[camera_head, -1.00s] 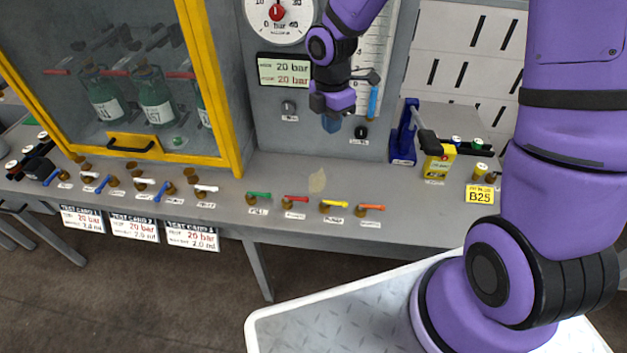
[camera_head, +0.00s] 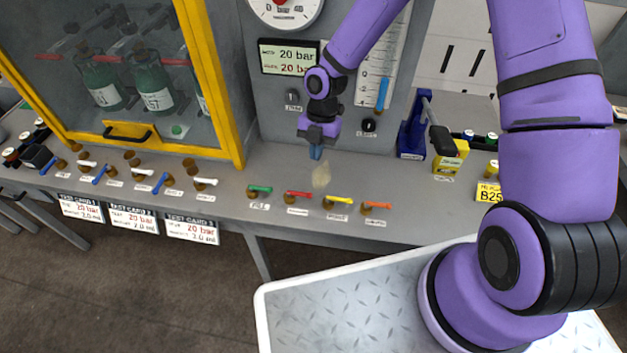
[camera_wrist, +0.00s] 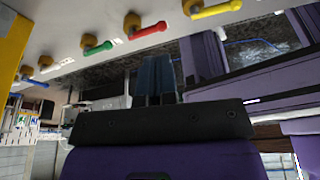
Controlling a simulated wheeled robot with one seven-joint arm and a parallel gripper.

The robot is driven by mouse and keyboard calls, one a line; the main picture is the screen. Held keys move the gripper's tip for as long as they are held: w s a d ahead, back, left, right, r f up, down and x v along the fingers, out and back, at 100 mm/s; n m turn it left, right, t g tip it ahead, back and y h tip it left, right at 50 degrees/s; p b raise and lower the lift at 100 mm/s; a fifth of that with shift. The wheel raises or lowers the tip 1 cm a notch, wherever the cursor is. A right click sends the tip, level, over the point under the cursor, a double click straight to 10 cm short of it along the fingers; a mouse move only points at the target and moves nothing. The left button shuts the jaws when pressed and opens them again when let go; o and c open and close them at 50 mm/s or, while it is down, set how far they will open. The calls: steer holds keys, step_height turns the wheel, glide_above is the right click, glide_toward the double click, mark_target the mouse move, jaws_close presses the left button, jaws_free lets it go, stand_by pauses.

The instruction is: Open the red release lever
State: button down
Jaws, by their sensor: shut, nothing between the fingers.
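The red release lever (camera_head: 298,194) is on the grey bench front, between the green lever (camera_head: 260,189) and the yellow lever (camera_head: 339,199). It lies on a brass valve body, its handle pointing right in the head view. My gripper (camera_head: 316,153) is above the bench, behind and slightly right of the red lever, pointing down and apart from it. Its blue fingertips are together and empty. In the wrist view, the red lever (camera_wrist: 147,31) is at the upper middle, beyond the closed fingers (camera_wrist: 155,76).
An orange lever (camera_head: 377,206) sits right of the yellow one. A yellow-framed glass cabinet (camera_head: 212,90) with green bottles stands left. A blue clamp with a black handle (camera_head: 412,135) and a yellow block (camera_head: 451,156) stand right. Bench around the levers is otherwise clear.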

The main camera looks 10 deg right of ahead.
mark_target(298, 194)
steer(key=shift+f, duration=0.1)
steer(key=x, duration=0.9)
steer(key=shift+s+f, duration=0.15)
steer(key=shift+f, duration=0.2)
